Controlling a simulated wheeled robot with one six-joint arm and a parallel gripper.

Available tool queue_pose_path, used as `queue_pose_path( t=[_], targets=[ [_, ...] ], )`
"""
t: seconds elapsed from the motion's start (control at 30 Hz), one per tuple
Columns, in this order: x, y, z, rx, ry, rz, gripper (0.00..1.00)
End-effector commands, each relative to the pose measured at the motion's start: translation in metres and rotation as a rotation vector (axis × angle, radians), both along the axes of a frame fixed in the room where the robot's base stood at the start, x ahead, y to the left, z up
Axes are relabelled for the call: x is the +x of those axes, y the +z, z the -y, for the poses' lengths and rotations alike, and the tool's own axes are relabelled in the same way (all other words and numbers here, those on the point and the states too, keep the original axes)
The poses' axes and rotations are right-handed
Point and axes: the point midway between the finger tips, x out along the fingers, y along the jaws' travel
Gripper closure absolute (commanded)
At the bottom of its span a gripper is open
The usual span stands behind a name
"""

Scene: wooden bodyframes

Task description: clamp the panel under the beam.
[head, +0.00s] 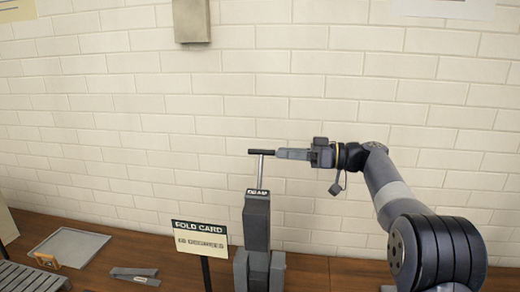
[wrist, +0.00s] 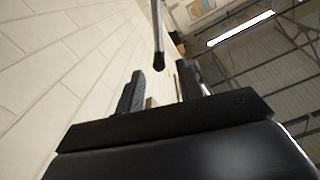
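A grey clamp (head: 256,225) stands upright on the wooden bench, with a small dark label near its top. A thin metal rod (head: 261,170) rises from it to a black crossbar handle (head: 262,152). My gripper (head: 279,153) is level with the handle, its tips at or just beside the handle's right end; contact cannot be told. In the wrist view my gripper (wrist: 158,92) has its two dark fingers apart, with a gap between them. A thin dark-ended bar (wrist: 158,40) shows beyond that gap. I cannot clearly identify the panel or the beam.
A sign (head: 200,238) on a dark post stands just left of the clamp. A flat grey tray (head: 70,246), a small orange piece (head: 47,260), a grey tool (head: 135,276) and a slatted grey rack (head: 30,278) lie farther left. A white brick wall is behind.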

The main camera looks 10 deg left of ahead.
Motion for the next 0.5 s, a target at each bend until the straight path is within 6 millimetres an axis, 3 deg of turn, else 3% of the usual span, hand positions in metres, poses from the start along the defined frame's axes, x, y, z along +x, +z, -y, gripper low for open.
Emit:
queue_pose_path(
  t=[0.2, 0.5],
  targets=[
    [-0.003, 0.003, -0.043, -0.001, 0.002, -0.002, 0.65],
    [-0.004, 0.001, -0.072, 0.0, 0.0, -0.001, 0.65]
  ],
)
